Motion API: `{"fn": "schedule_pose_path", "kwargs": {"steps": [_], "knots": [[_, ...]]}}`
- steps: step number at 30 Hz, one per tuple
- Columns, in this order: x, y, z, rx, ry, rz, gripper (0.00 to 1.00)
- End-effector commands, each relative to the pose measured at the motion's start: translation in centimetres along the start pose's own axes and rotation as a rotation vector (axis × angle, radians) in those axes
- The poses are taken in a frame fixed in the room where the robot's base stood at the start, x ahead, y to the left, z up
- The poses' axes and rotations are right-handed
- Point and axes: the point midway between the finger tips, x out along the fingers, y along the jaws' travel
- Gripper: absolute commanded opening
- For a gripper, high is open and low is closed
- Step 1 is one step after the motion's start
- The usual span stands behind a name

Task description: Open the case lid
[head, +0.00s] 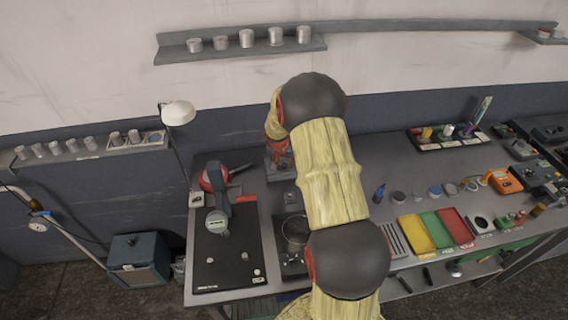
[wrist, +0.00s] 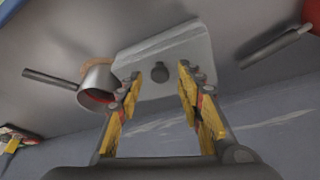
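The case shows in the wrist view as a grey box with a pale, flat lid (wrist: 165,50). A dark round knob (wrist: 159,73) sits on it. My gripper (wrist: 160,76) is open, with its yellow fingers spread on either side of the knob and a gap to each. Nothing is held. I see no open gap at the lid, which looks shut. In the head view the case (head: 272,168) is partly visible at the back of the bench, left of my arm. My arm hides much of the area around it, and the fingertips are hard to make out there.
A small metal pan (wrist: 98,82) with a dark handle is close beside my left finger in the wrist view. A red pan (head: 208,180) stands left of the case in the head view. A black mat (head: 215,265) lies nearer. Coloured trays (head: 418,232) are right of my arm.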

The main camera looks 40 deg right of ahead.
Motion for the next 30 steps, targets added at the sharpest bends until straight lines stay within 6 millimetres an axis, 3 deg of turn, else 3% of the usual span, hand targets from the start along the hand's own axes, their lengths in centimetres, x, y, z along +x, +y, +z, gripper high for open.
{"fn": "schedule_pose_path", "kwargs": {"steps": [10, 30], "knots": [[0.47, -0.03, -0.04, 0.0, 0.001, -0.001, 0.37], [0.44, -0.04, -0.02, 0.0, 0.001, -0.001, 0.0]]}}
